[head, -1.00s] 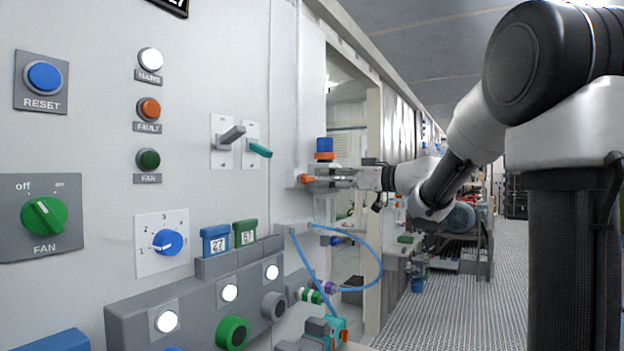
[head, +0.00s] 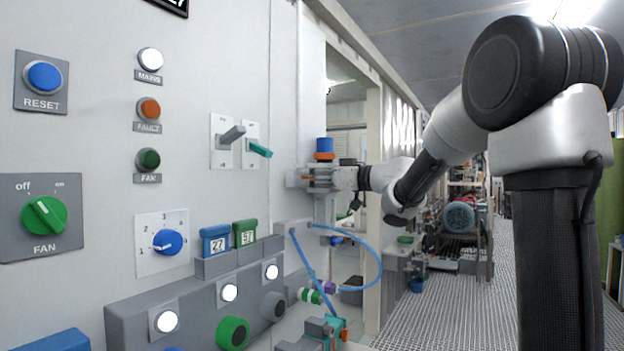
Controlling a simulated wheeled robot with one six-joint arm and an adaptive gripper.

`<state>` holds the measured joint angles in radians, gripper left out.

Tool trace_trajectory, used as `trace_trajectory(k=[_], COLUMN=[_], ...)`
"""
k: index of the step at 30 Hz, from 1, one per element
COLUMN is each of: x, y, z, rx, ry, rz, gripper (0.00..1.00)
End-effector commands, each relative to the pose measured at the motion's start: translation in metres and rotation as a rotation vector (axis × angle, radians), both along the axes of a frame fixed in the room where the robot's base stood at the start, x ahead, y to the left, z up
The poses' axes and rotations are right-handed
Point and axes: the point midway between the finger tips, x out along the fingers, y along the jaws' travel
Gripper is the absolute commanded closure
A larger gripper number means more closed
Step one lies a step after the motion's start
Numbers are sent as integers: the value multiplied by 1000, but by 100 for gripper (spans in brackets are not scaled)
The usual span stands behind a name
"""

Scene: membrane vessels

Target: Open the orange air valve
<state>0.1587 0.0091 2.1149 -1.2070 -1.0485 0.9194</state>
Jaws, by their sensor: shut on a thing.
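My gripper (head: 312,178) reaches in from the right at the far edge of the panel. Its grey fingers are shut around the small orange air valve handle, which they hide almost wholly from this view. Just above the fingers stands a blue cap (head: 324,145) with an orange collar (head: 324,156). The grey valve body (head: 325,210) shows below the gripper. How far the handle is turned cannot be seen.
The wall panel to the left carries a green fan knob (head: 44,215), a blue dial (head: 167,242) and two levers. A blue hose (head: 378,262) loops below the gripper.

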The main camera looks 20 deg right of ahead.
Motion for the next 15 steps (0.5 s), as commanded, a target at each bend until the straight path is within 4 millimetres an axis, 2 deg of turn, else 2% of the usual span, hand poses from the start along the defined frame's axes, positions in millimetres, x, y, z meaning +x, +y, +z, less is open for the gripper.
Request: trace_trajectory(k=[8,15], x=[0,-1], y=[0,1], z=[0,0], rx=[-23,-113], ry=[-23,-113], rz=[0,0], gripper=[78,78])
